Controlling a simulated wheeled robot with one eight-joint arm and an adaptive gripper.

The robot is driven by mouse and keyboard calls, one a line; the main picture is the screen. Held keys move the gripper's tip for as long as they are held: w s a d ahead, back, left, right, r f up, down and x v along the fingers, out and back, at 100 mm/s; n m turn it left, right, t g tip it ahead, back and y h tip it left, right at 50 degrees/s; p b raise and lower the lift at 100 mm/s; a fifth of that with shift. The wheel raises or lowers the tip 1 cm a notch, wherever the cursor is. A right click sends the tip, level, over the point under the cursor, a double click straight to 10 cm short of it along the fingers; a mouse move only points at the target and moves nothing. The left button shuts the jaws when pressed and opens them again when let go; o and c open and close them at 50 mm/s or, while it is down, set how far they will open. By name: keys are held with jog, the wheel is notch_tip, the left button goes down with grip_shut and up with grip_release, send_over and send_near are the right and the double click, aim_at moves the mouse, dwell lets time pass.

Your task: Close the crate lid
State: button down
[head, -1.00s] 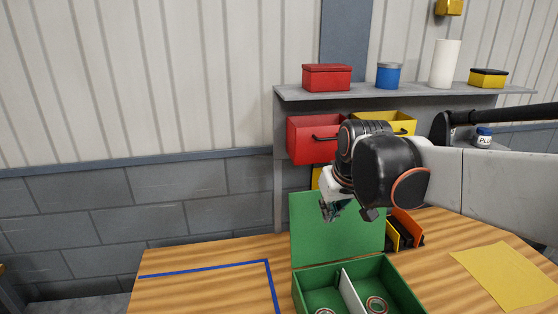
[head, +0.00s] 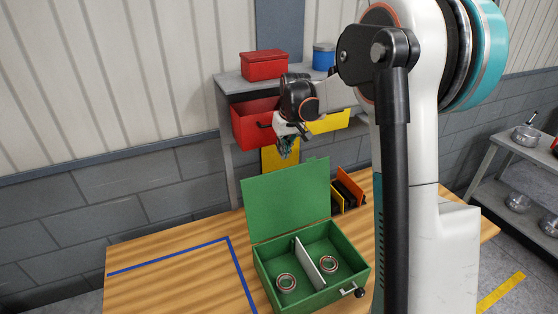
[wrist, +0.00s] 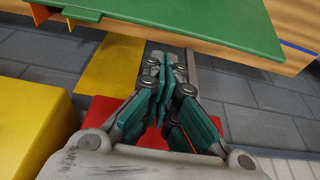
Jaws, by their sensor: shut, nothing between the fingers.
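The green crate (head: 317,299) stands on the wooden table, with its hinged lid (head: 287,198) standing upright at the back. Inside are a white divider (head: 309,263) and two ring-shaped parts, one on each side (head: 286,283) (head: 329,264). My gripper (head: 286,152) is shut and empty, pointing down just above and apparently behind the lid's top edge. In the wrist view the shut fingertips (wrist: 165,62) are near the green lid (wrist: 190,22), with a gap apparent. Contact with the lid cannot be seen.
A shelf (head: 232,84) with a red box (head: 264,65) and a blue can (head: 324,56) is above. Red (head: 254,122) and yellow (head: 330,122) bins hang close behind my gripper. Orange and yellow dividers (head: 348,187) stand right of the lid. Blue tape (head: 170,256) marks clear table on the left.

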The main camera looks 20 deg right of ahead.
jog(key=x, duration=1)
jog(key=shift+s+r, duration=0.1)
